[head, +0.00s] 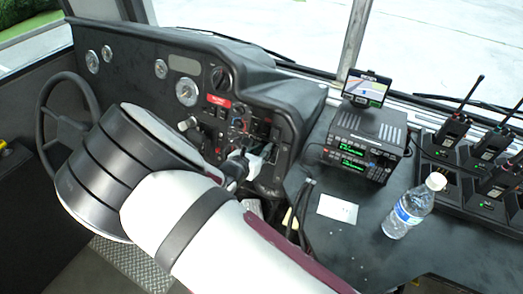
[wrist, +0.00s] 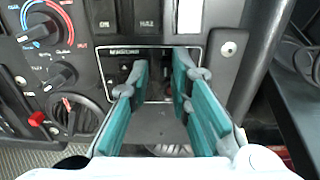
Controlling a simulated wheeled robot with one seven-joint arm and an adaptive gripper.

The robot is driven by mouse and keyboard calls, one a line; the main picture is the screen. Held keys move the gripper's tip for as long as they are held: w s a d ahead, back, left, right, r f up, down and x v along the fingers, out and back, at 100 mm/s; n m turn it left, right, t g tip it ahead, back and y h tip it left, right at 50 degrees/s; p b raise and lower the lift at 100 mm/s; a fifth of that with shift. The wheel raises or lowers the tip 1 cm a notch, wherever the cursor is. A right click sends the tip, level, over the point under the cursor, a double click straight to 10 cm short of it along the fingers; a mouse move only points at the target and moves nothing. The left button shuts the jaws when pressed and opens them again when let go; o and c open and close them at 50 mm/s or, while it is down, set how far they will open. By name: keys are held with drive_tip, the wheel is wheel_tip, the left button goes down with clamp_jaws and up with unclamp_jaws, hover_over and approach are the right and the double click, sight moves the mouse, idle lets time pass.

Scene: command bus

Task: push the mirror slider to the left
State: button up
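A small black panel with a white outline and a white label (wrist: 125,50) sits on the dashboard in the wrist view. I cannot read the label clearly, and I cannot clearly make out the mirror slider. My gripper (wrist: 161,67) is in front of this panel, its two teal fingers apart with nothing between them. The fingers cover parts of the panel. In the head view my gripper (head: 243,163) is at the right end of the dashboard, mostly hidden behind my arm.
Climate knobs (wrist: 58,75) and a red knob (wrist: 36,118) lie left of the panel. The steering wheel (head: 42,125) is at the far left. A radio unit (head: 367,140), a water bottle (head: 408,212) and several handheld radios (head: 452,130) stand on the right counter.

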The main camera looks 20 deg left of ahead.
drive_tip(key=v, duration=1.2)
drive_tip(key=shift+f, duration=0.1)
